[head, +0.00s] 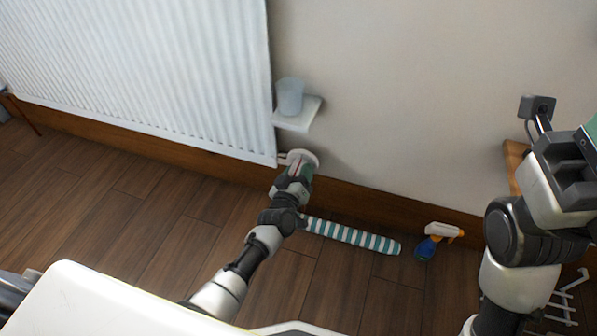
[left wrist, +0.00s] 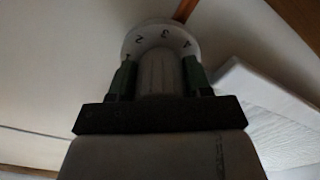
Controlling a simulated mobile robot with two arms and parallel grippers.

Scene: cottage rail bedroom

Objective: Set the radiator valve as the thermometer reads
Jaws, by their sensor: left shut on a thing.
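The white radiator valve (head: 301,157) sits at the lower right corner of the radiator (head: 140,75), close above the skirting. My left gripper (head: 298,169) is at the valve. In the left wrist view its green-tipped fingers (left wrist: 158,78) are shut on the valve's ribbed grip, one on each side. The set mark cannot be made out. My right arm is at the right of the head view, its gripper (head: 589,135) partly cut off by the edge. No thermometer shows.
A small white wall shelf (head: 298,118) with a pale cup (head: 290,95) is just above the valve. A striped teal-and-white roll (head: 350,235) and a blue spray bottle (head: 432,240) are along the skirting. A white wire rack (head: 568,298) is at the lower right.

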